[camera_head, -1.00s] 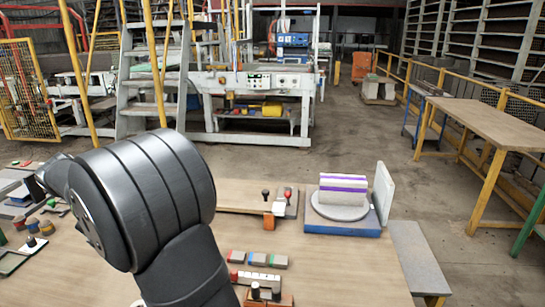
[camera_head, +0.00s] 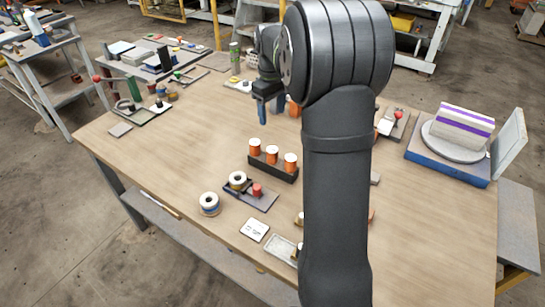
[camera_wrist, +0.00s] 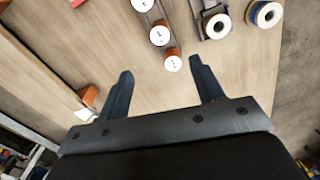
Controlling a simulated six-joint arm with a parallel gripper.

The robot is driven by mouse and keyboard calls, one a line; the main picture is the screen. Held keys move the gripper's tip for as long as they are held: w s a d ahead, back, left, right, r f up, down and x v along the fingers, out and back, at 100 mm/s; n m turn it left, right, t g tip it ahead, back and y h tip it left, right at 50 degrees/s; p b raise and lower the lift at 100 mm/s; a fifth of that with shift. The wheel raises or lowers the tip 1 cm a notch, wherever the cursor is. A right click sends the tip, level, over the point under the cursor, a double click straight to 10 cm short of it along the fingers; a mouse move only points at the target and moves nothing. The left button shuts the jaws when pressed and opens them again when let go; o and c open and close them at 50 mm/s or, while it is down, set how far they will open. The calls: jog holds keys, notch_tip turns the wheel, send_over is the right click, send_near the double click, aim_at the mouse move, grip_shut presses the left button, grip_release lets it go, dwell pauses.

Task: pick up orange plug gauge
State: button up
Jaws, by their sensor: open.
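Several orange plug gauges with white tops stand in a dark rack (camera_head: 273,171) at the middle of the table. The left one (camera_head: 254,147), the middle one (camera_head: 271,155) and the right one (camera_head: 290,163) are upright in a row. In the wrist view, the rack's gauges show near the top, the nearest one (camera_wrist: 172,62) appearing between my fingertips in the picture. My gripper (camera_wrist: 161,66) is open and empty. In the head view, my gripper (camera_head: 271,117) is above the table, behind the rack; my arm hides part of the table to its right.
An orange object (camera_head: 294,106) is beside my gripper. A turntable with a striped block (camera_head: 462,129) is at right. The table's left front is clear.

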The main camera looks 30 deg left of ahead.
send_near(272, 149)
jog(key=f, duration=0.5)
jog(key=shift+d+f, duration=0.2)
jog(key=shift+d, duration=0.2)
jog(key=shift+a+f, duration=0.15)
jog(key=shift+f, duration=1.35)
jog(key=shift+a+f, duration=0.1)
jog(key=shift+f, duration=1.45)
jog(key=c, duration=1.1)
